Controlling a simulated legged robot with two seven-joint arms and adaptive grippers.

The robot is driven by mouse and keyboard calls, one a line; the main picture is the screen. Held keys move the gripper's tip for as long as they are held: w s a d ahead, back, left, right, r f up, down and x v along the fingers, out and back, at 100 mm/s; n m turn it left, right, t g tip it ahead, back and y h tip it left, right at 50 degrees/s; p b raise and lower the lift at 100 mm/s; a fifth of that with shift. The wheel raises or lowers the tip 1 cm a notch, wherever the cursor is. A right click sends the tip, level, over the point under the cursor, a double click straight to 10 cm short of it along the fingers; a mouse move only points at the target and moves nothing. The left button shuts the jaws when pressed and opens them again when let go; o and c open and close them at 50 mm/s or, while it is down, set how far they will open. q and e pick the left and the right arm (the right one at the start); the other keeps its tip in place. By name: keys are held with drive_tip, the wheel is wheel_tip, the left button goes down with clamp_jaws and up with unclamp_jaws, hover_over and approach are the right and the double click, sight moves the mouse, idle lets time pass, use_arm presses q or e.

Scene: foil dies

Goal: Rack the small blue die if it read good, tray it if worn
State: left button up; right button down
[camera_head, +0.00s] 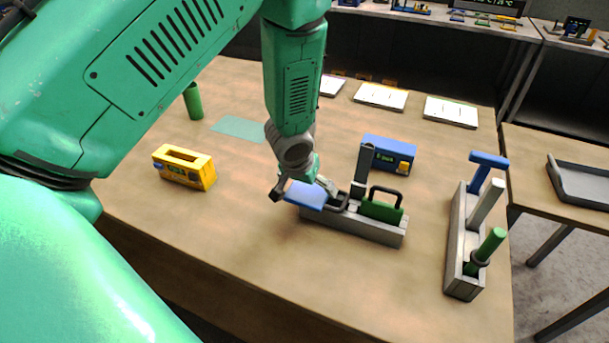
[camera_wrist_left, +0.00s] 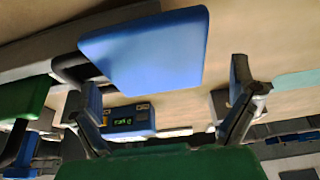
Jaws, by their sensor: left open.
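The small blue die (camera_head: 305,195) is at the left end of a low grey rack (camera_head: 350,229). A dark loop handle shows beside it. It also shows in the left wrist view (camera_wrist_left: 150,45) as a blue slab. My left gripper (camera_head: 303,184) is over the blue die with its fingers spread. In the left wrist view, the fingers (camera_wrist_left: 165,88) are apart and nothing is between their tips. A green die (camera_head: 381,208) with a dark handle sits at the rack's right end. A blue reader box (camera_head: 388,154) with a small green display stands behind. My right gripper is out of view.
A dark upright post (camera_head: 362,165) rises near the rack. A second grey rack (camera_head: 457,235) with several coloured handles stands right. A yellow box (camera_head: 185,167) and green cylinder (camera_head: 193,101) are left. A grey tray (camera_head: 585,184) lies on the side table. The front of the table is clear.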

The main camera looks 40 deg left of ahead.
use_arm(q)
drive_tip(key=v, duration=1.1)
drive_tip(key=shift+s+d, duration=0.1)
